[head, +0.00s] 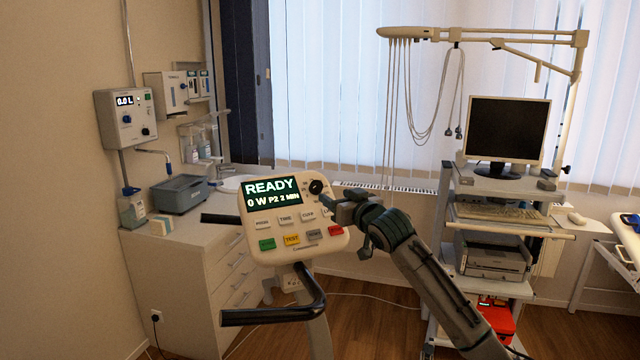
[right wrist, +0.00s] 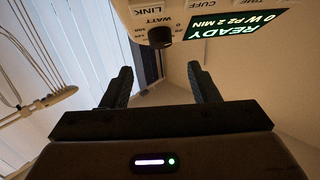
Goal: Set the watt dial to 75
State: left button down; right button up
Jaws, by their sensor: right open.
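The console (head: 293,218) of an exercise bike faces me in the middle of the head view. Its screen (head: 271,193) reads READY, 0 W, P2, 2 MIN. The black watt dial (head: 317,187) sits to the right of the screen. In the right wrist view the dial (right wrist: 160,37) shows at the top, with the word WATT beside it. My right gripper (head: 340,203) is just right of and below the dial in the head view. Its two fingers (right wrist: 162,85) are apart and empty, with the dial beyond their tips. My left gripper is not in view.
Labelled buttons (head: 292,239) cover the console's lower part, close to my right gripper. A black handlebar (head: 275,315) stands below the console. A trolley (head: 490,235) with a monitor (head: 508,130) is at the right. A white cabinet (head: 190,265) is at the left.

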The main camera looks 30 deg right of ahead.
aim_at(318, 186)
jog(key=w+p, duration=0.2)
jog(key=w, duration=0.3)
jog(key=shift+d+r+p, duration=0.15)
jog(key=shift+r+p, duration=0.2)
jog(key=shift+p, duration=0.05)
jog(key=w, duration=0.1)
jog(key=w+p, duration=0.1)
jog(key=shift+w+d+f, duration=0.1)
jog(key=shift+w+f, duration=0.15)
jog(key=shift+w, duration=0.1)
jog(key=shift+w+d, duration=0.1)
jog(key=shift+w, duration=0.35)
jog(key=shift+w+f, duration=0.1)
jog(key=shift+f, duration=0.05)
jog(key=c, duration=0.4)
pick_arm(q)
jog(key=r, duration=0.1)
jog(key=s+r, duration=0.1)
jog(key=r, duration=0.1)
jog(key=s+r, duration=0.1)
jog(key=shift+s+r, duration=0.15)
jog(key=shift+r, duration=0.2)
pick_arm(e)
jog(key=c, duration=0.6)
